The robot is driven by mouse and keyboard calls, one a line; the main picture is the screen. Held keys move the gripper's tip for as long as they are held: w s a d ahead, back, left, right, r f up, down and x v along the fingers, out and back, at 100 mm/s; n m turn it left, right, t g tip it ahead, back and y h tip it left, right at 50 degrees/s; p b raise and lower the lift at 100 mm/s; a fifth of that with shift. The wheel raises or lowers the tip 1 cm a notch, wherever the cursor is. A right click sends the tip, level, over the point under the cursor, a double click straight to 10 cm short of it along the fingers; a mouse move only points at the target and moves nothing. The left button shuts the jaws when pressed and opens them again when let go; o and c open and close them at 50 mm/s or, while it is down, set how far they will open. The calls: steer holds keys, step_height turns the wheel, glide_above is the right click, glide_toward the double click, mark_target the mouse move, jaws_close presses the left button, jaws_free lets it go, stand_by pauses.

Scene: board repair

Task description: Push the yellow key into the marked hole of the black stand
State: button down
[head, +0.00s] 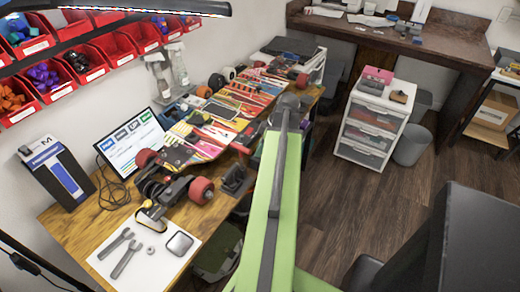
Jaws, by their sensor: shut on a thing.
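A small yellow-and-black piece (151,218) lies at the back edge of the white mat, by the skateboard truck; I cannot tell if it is the yellow key. A small dark stand-like object (234,180) is at the table's right edge, just left of my green arm. It may be the black stand; no marked hole can be made out. My arm runs up the middle of the picture to a grey joint. My gripper and whatever it holds do not show; the arm blocks the area behind it.
A black box (56,172) stands left. A white drawer cart (372,125) and open floor (350,205) are right.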

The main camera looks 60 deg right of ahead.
steer(key=shift+f, duration=0.1)
steer(key=c, duration=0.9)
jaws_free()
steer(key=shift+r+p, duration=1.45)
steer(key=shift+r, duration=0.05)
step_height(320, 180, up, 6)
steer(key=p, duration=0.6)
